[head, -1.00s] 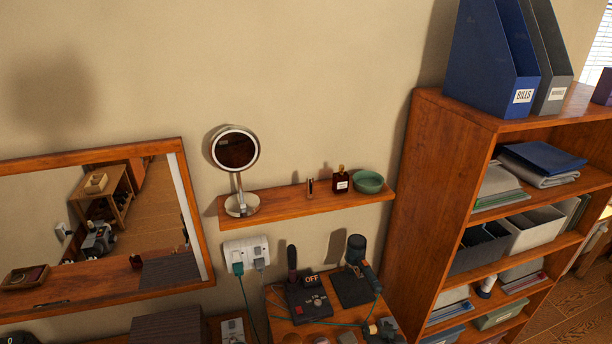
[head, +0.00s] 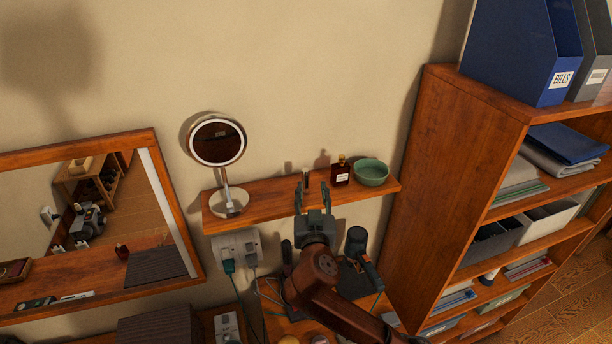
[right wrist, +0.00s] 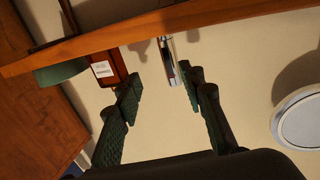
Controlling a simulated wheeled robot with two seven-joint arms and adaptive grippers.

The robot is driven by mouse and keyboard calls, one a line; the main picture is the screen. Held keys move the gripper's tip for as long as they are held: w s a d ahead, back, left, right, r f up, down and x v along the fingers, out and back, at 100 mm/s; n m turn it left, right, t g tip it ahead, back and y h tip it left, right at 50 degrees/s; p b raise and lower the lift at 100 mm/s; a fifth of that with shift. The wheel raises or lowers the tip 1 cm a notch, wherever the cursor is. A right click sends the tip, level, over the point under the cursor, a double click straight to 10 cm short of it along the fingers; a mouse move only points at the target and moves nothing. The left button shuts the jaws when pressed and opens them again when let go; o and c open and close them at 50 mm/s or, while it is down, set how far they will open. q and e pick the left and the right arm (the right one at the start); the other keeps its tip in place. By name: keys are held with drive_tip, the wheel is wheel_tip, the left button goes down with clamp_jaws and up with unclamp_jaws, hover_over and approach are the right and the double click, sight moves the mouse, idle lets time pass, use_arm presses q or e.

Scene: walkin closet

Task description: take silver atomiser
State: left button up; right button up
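The silver atomiser (head: 306,176) is a small slim cylinder standing upright on the wall shelf (head: 262,198), left of a dark red bottle (head: 341,172). In the right wrist view, which is upside down, the atomiser (right wrist: 169,62) shows its shiny side ahead of the fingers. My right gripper (head: 313,190) is at the front of the shelf, just short of the atomiser. Its fingers are spread with nothing held; the gap also shows in the right wrist view (right wrist: 160,80). My left gripper is not in view.
A round mirror (head: 217,142) stands at the shelf's left end and a green bowl (head: 371,172) at its right. A tall bookcase (head: 438,160) is on the right. Below are a wall socket (head: 237,246) with cords and a hairdryer-like tool (head: 358,243).

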sight(305, 179)
drive_tip(key=shift+w+a+r, duration=0.2)
drive_tip(key=shift+a+r, duration=0.05)
drive_tip(key=shift+y, duration=0.3)
drive_tip(key=w+p, duration=0.1)
drive_tip(key=w, duration=0.1)
drive_tip(key=w+a+p, duration=0.1)
drive_tip(key=w+p, duration=0.1)
drive_tip(key=shift+w+a+r, duration=0.15)
drive_tip(key=shift+w+a, duration=0.05)
drive_tip(key=shift+w, duration=0.45)
drive_tip(key=shift+d, duration=0.1)
drive_tip(key=shift+c, duration=0.4)
drive_tip(key=c, duration=0.5)
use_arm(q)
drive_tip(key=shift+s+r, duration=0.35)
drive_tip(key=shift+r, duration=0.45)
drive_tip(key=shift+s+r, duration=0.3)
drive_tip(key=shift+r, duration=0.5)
use_arm(e)
clamp_jaws()
